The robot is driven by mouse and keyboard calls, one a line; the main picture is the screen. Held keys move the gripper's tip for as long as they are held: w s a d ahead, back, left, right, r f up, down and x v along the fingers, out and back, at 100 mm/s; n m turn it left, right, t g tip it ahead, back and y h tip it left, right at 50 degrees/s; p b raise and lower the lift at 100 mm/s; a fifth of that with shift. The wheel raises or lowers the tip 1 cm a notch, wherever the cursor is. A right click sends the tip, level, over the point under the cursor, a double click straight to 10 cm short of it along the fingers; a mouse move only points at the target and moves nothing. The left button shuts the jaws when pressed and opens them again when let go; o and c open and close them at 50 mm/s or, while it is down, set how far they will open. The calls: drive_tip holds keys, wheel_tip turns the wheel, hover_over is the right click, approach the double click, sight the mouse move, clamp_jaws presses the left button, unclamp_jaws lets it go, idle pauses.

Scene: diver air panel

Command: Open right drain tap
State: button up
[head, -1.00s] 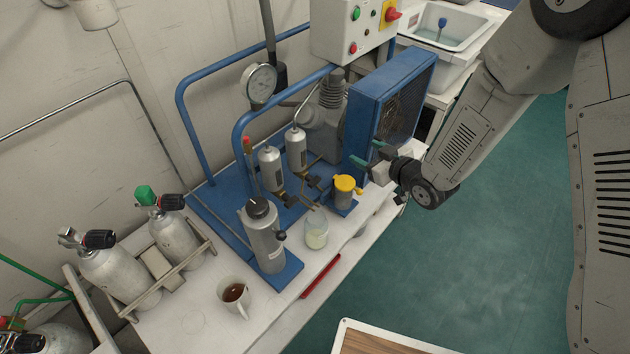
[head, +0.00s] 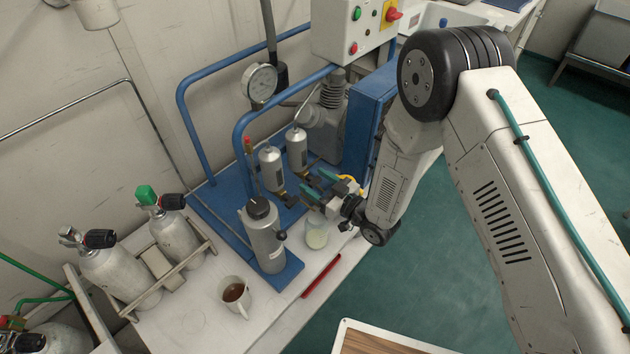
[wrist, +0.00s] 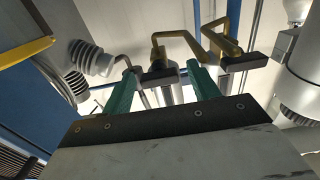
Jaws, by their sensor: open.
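Two grey separator cylinders stand on the blue frame, each with a brass drain tap and dark handle below. The right drain tap (wrist: 160,76) shows in the wrist view between my two green fingers, beyond their tips or level with them; I cannot tell whether they touch it. Its dark handle lies crosswise. My gripper (head: 317,182) is open at the right separator (head: 296,147), and its fingers partly hide the right tap in the head view. The left drain tap (wrist: 243,63) is to the right in the wrist view, outside the fingers, below the left separator (head: 271,168).
A glass jar (head: 316,236) stands just below my gripper. A tall grey canister (head: 264,240) and a mug (head: 235,296) are at the front. The ribbed compressor (head: 331,95) and blue guard (head: 367,115) are behind. The yellow-topped item is mostly hidden by my gripper.

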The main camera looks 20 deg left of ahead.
drive_tip(key=shift+w+a, duration=0.2)
drive_tip(key=shift+a, duration=0.2)
drive_tip(key=c, duration=1)
